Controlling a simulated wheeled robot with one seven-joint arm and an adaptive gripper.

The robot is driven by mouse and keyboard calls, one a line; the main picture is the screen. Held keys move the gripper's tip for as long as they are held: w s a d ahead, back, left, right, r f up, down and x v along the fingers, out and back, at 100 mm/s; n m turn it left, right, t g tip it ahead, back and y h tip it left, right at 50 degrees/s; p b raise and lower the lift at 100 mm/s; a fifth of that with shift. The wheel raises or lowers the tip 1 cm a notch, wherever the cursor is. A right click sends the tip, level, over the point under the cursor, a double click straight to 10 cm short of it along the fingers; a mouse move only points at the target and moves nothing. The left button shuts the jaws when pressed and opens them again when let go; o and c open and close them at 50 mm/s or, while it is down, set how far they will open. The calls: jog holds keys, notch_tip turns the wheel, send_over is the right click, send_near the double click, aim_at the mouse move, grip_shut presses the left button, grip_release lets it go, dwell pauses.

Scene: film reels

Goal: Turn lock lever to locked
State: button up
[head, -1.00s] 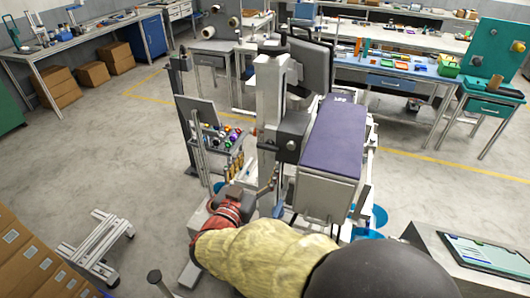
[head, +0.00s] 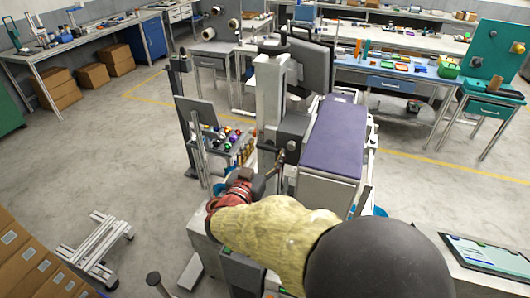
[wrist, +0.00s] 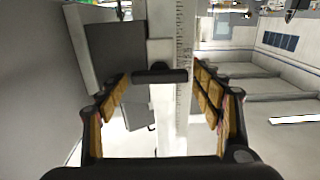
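A short black bar (wrist: 160,76), which looks like the lock lever, lies crosswise in front of the pale scaled column (wrist: 180,40) in the wrist view. My gripper (wrist: 162,88) is open, with gold-padded fingers on either side of the bar and clear gaps between. I cannot tell whether the bar is in its locked position. In the head view my gripper (head: 273,168) is beside the grey column (head: 268,100), just below and left of a black clamp block (head: 290,130).
A purple-topped padded unit (head: 333,135) stands right of the column, with a dark monitor (head: 308,65) behind it. A tray cart with coloured knobs (head: 222,138) is on the left. A table with a tablet (head: 490,258) is at the lower right.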

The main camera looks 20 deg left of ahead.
jog(key=c, duration=0.8)
jog(key=shift+c, duration=0.2)
jog(key=shift+m+b, duration=0.35)
jog(key=shift+m, duration=0.05)
jog(key=m+b, duration=0.4)
jog(key=shift+f+m, duration=0.15)
jog(key=shift+m, duration=0.15)
jog(key=m+b, duration=0.3)
jog(key=shift+m, duration=0.4)
jog(key=m+b, duration=0.8)
jog(key=b, duration=0.1)
jog(key=shift+d+m, duration=0.1)
jog(key=shift+m, duration=0.3)
